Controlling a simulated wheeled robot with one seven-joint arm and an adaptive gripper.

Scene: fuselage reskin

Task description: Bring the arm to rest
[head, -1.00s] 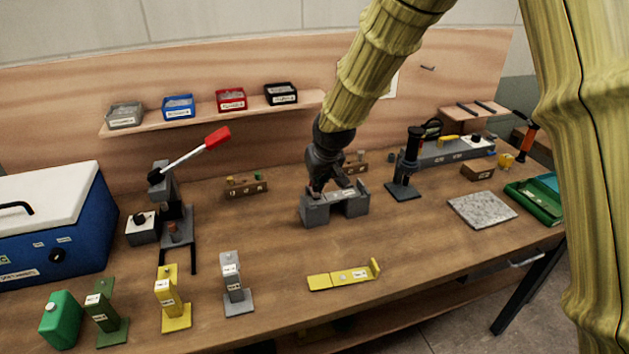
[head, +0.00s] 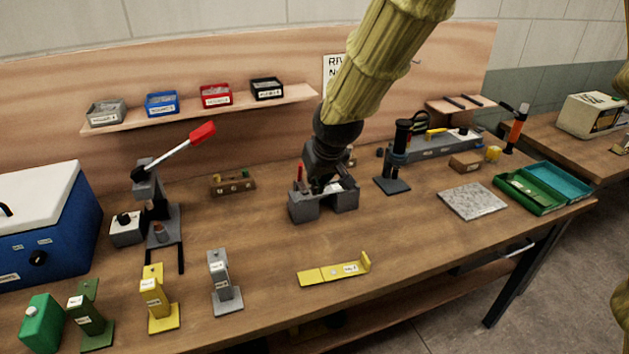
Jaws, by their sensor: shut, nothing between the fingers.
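My arm, in a yellow-green sleeve, reaches down from the top of the head view. My dark gripper (head: 318,188) points down at the grey U-shaped fixture (head: 307,210) at the middle of the bench. The fingers overlap the fixture's top in the picture, and I cannot tell whether they touch it. The gripper is shut, with nothing seen held in it. A small red upright piece (head: 299,173) shows just left of the fingers. The gripper hides part of the fixture's top and back.
A lever press (head: 160,200) with a red handle stands left, and a dark upright tool stand (head: 397,160) stands right. A yellow bracket (head: 335,271) lies in front. Behind is a shelf (head: 205,110) with several bins.

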